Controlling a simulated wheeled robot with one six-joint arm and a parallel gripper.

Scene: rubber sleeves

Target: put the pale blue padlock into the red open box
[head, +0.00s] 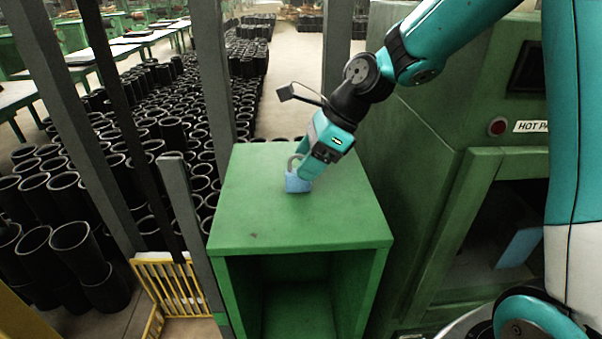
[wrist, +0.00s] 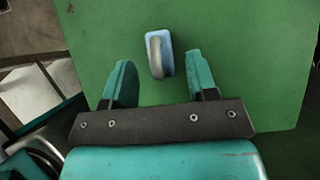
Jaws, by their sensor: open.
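The pale blue padlock (head: 296,184) stands on top of the green cabinet (head: 255,220), its grey shackle upward. In the wrist view the padlock (wrist: 166,57) lies between and slightly beyond the tips of my open gripper (wrist: 158,66). The two teal fingers are apart, one on each side, with green surface showing between each finger and the padlock. In the head view my gripper (head: 309,172) comes down from the upper right, close above the padlock, and partly covers it. I see no red open box in either view.
The cabinet has an open front below its top. A green machine (head: 430,130) stands close on the right. Grey posts (head: 213,70) and a yellow rack (head: 172,288) are at the left. Many black rubber sleeves (head: 75,240) cover the floor behind. The cabinet top is otherwise clear.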

